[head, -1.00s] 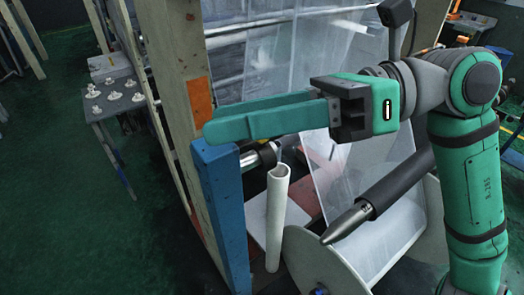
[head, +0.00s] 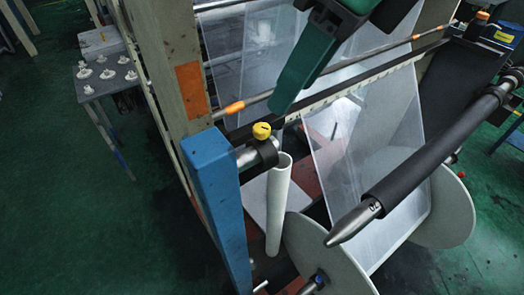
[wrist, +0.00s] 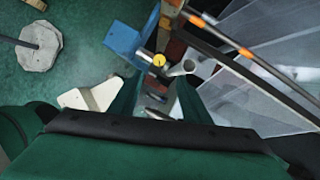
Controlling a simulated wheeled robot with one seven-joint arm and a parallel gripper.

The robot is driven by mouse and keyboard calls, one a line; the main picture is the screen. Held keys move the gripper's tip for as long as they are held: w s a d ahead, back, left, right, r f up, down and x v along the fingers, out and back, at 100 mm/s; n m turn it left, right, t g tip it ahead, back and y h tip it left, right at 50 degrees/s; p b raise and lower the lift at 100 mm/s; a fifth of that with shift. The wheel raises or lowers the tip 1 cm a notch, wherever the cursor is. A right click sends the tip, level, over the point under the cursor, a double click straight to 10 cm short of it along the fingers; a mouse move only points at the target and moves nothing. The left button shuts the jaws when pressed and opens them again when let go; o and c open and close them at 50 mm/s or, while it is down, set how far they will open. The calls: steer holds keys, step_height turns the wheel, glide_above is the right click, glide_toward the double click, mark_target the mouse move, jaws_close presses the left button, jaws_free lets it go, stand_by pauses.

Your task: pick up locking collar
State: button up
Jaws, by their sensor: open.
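The locking collar (head: 266,151) is a dark ring with a yellow knob (head: 261,131) on top. It sits around a silver shaft (head: 246,156) beside the blue post (head: 217,190). In the wrist view the yellow knob (wrist: 158,60) shows just beyond my fingertips, near the upper middle. My gripper (head: 280,108) points down and hangs above the collar in the head view, apart from it. The wrist view shows both fingers of my gripper (wrist: 157,88) spread, with nothing held between them.
A white tube (head: 278,205) stands upright right of the collar. An orange-tipped rod (head: 240,106) crosses behind it. A black roller with a pointed metal tip (head: 353,222) and a white disc (head: 318,255) lie to the right. Clear film sheets (head: 375,130) hang behind.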

mark_target(266, 129)
steer(key=x, duration=1)
steer(key=shift+a+f, duration=0.1)
steer(key=shift+a, duration=0.15)
jaws_close()
stand_by(1.2)
